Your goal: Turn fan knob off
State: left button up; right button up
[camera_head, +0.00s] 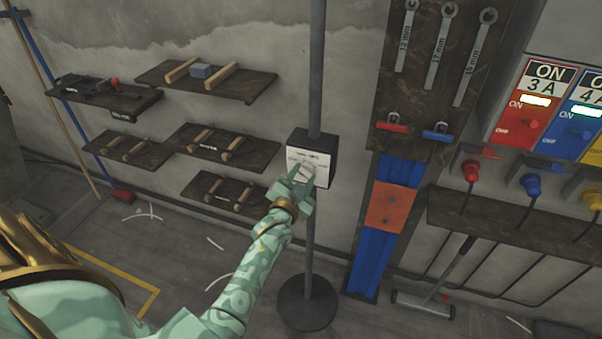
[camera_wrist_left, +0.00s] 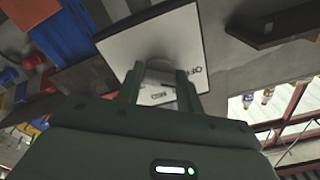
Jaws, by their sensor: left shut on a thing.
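The fan control box (camera_head: 323,150) is a dark box with a white face, fixed on a grey vertical pole. The fan knob (camera_head: 307,171) is a small pale piece on that face, partly covered by my gripper. My left gripper (camera_head: 302,177) is at the box, with its fingers shut on the knob. In the left wrist view the two fingers (camera_wrist_left: 164,88) close around the knob (camera_wrist_left: 158,76) in front of the white face (camera_wrist_left: 134,53). The face carries printed words, among them what looks like OFF and MED. My right gripper is not in view.
The pole stands on a round dark base (camera_head: 306,303). Wall shelves (camera_head: 225,143) with wooden pieces are on the left. A tool board (camera_head: 427,73) with wrenches and red and blue switch boxes (camera_head: 535,103) are on the right.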

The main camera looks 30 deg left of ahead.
pick_arm(q)
jog(key=shift+n+p, duration=0.55)
jog(key=shift+n, duration=0.55)
jog(key=shift+f, duration=0.1)
jog(key=o, duration=1)
